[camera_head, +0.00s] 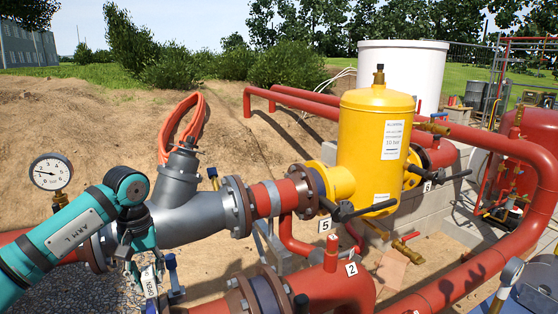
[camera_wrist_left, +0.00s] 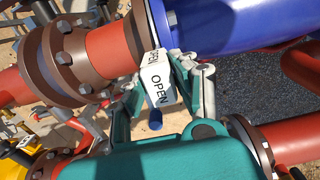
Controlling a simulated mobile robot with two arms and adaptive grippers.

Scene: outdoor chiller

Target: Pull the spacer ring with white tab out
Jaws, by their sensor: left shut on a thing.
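A white tab (camera_wrist_left: 157,82) marked OPEN sits between the fingers of my left gripper (camera_wrist_left: 168,85) in the left wrist view. The gripper is shut on it. The tab stands beside the joint of a brown flange (camera_wrist_left: 138,30) and a blue pipe body (camera_wrist_left: 215,25); the spacer ring itself I cannot make out clearly. In the head view my left gripper (camera_head: 152,282) is low at the left, with the white tab (camera_head: 150,284) in it, in front of the grey strainer body (camera_head: 185,220). My right gripper is not in view.
A pressure gauge (camera_head: 51,172) stands left of my arm. Bolted flanges (camera_head: 237,206) and red pipes (camera_head: 330,285) crowd the right of the gripper. A yellow tank (camera_head: 375,140) stands behind, with valve handles labelled 5 and 6. Gravel (camera_head: 50,290) lies below my arm.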

